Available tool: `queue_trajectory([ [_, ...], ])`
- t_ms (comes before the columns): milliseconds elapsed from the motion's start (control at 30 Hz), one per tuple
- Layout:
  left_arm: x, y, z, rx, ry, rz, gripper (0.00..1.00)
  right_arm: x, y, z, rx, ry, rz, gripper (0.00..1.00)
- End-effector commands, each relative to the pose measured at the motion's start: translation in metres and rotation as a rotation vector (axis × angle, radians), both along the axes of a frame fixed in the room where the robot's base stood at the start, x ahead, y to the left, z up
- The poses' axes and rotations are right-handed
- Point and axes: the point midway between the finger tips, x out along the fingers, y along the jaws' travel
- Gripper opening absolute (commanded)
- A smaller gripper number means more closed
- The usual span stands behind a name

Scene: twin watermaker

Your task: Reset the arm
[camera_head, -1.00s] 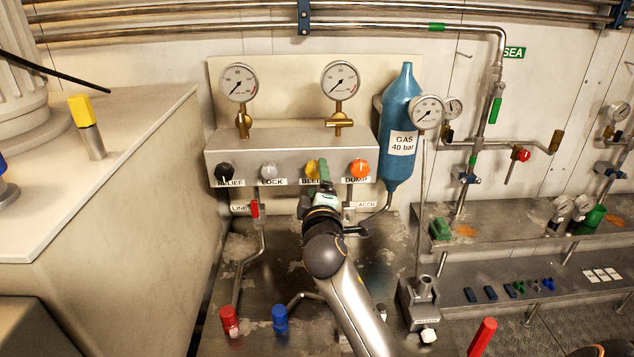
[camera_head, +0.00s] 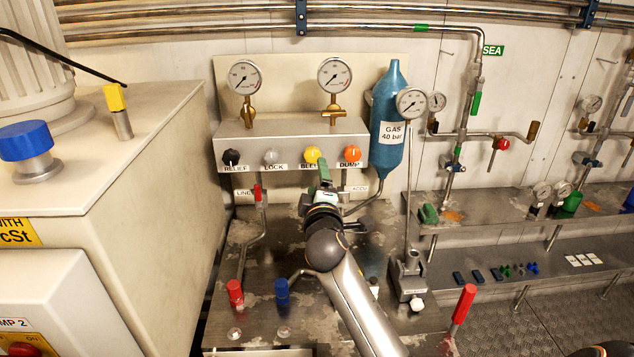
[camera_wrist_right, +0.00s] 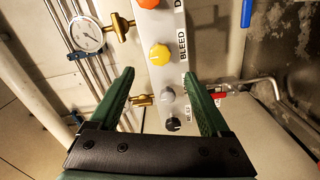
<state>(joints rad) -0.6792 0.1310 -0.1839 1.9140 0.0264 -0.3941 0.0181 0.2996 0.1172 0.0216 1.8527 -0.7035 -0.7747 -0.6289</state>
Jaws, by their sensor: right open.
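My right gripper (camera_head: 324,172) is in front of the steel valve panel (camera_head: 290,127), just below the yellow BLEED knob (camera_head: 312,155). In the right wrist view its two green fingers (camera_wrist_right: 160,98) are spread apart with nothing between them touching. The yellow knob (camera_wrist_right: 159,53) shows there beyond the fingertips, with the grey LOCK knob and black RELIEF knob (camera_wrist_right: 173,124) nearer the palm side. My right arm reaches up from the bottom of the head view. My left gripper is not in view.
Black, grey and orange knobs (camera_head: 352,153) flank the yellow one. A blue gas bottle (camera_head: 390,118) stands right of the panel. Red (camera_head: 235,292) and blue (camera_head: 282,290) capped valves are on the bench below. A steel shelf (camera_head: 500,205) runs along the right.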

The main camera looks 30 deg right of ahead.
Motion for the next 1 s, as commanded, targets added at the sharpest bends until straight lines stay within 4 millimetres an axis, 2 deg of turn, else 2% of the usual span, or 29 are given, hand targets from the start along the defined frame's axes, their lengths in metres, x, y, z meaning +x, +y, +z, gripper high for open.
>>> queue_trajectory([
  [767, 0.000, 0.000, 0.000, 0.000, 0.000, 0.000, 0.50, 0.001, -0.001, 0.000, 0.002, 0.001, 0.001, 0.81],
  [867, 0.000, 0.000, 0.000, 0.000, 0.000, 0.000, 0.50, -0.005, 0.002, -0.013, 0.040, 0.019, 0.003, 0.81],
  [967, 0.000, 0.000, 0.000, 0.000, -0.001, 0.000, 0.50, -0.025, 0.010, -0.049, 0.156, 0.070, 0.008, 0.81],
  [1000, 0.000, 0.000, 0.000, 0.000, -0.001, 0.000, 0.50, -0.038, 0.016, -0.069, 0.225, 0.103, 0.008, 0.81],
])
